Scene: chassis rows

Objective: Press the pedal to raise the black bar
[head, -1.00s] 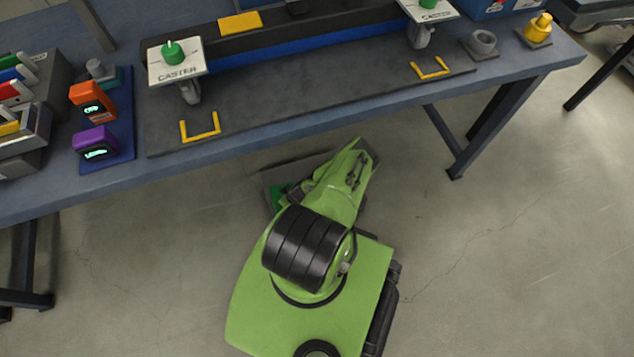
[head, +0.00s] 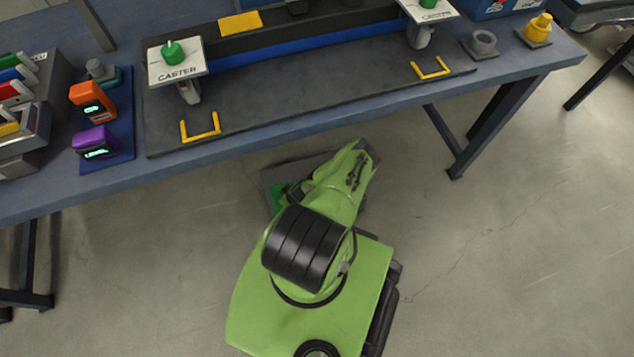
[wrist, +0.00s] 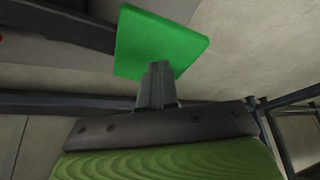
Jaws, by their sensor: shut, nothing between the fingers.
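The pedal's green pad (wrist: 165,45) fills the upper middle of the wrist view. In the head view only a green corner of the pedal (head: 278,196) shows beside my arm. My gripper (wrist: 157,72) is shut and empty, its fingertips overlapping the pad's near edge. I cannot tell whether they touch it. The gripper is hidden under my arm in the head view. The black bar (head: 310,28) appears to be the long dark bar along the bench, above a blue strip, between two caster plates.
The workbench edge (head: 340,118) runs above the pedal, with bench legs (head: 478,130) at the right. The left caster plate (head: 177,66) and yellow corner brackets (head: 201,131) are on the bench. Orange (head: 92,102) and purple (head: 95,141) devices stand left. Floor at right is clear.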

